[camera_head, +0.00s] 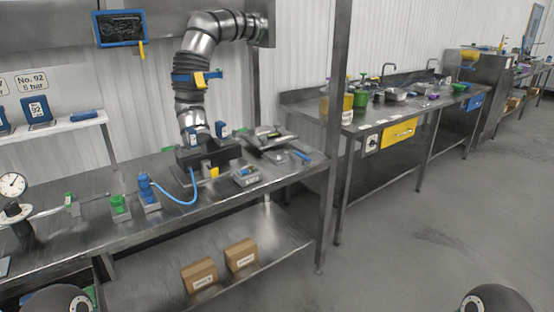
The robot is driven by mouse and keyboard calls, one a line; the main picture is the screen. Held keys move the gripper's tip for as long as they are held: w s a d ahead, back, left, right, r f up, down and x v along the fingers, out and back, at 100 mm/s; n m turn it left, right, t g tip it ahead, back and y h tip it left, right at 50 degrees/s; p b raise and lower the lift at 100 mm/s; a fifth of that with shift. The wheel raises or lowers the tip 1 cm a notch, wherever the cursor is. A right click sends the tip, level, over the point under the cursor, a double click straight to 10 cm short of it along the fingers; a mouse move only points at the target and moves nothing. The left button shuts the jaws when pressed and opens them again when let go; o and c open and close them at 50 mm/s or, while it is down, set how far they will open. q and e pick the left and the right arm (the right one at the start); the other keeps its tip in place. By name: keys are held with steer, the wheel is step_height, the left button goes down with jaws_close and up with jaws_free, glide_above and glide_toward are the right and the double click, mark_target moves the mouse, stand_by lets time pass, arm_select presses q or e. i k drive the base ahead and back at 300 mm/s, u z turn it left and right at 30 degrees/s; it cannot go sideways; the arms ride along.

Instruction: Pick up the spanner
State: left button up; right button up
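I cannot make out a spanner for certain. A small blue item (301,156) lies near the right end of the near steel workbench (175,222); it is too small to tell what it is. Neither of my grippers is in view. Only dark rounded parts of my own arms show at the bottom left and bottom right edges.
The near bench holds a pressure gauge (13,185), a blue device with a hose (148,190) and a small scale (245,176). Two cardboard boxes (200,274) sit on its lower shelf. A second bench (385,116) stands behind. The floor at right is clear.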

mark_target(304, 157)
steer(key=k, duration=0.7)
steer(key=z, duration=0.05)
steer(key=i, duration=0.9)
steer(key=z, duration=1.75)
steer(key=i, duration=0.9)
steer(key=z, duration=0.05)
